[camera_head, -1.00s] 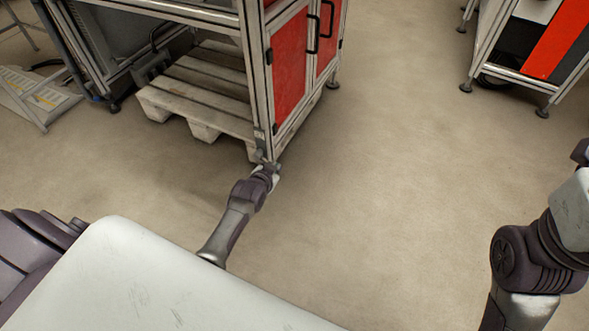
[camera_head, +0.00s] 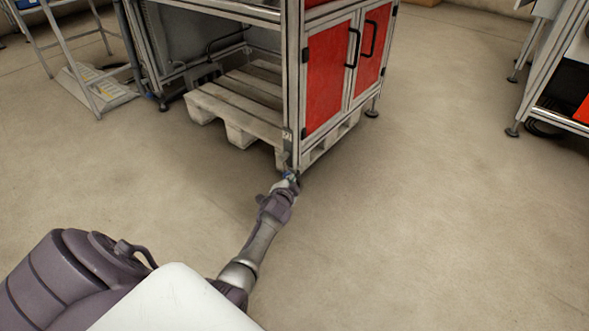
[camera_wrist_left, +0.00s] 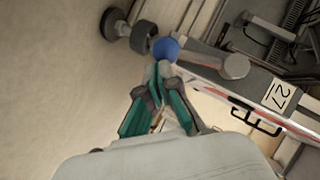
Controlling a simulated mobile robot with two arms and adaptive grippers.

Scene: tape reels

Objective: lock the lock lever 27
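The lock lever 27 is a grey arm with a blue ball knob at its end. In the left wrist view its knob (camera_wrist_left: 165,48) is just beyond my left fingertips, and its arm runs right to a grey round end (camera_wrist_left: 236,66). The label "27" (camera_wrist_left: 278,95) is on the frame post beside it. In the head view the lever (camera_head: 287,159) hangs at the foot of the cabinet's front corner post, below the label. My left gripper (camera_head: 289,177) is at its lower end; in the wrist view its tips (camera_wrist_left: 161,72) meet, with the knob not between them. My right gripper is out of view.
The cabinet with red doors (camera_head: 328,79) stands ahead, with a wooden pallet (camera_head: 238,106) under it. Another framed station (camera_head: 553,112) is at the right edge. The floor (camera_head: 430,210) to the right is clear.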

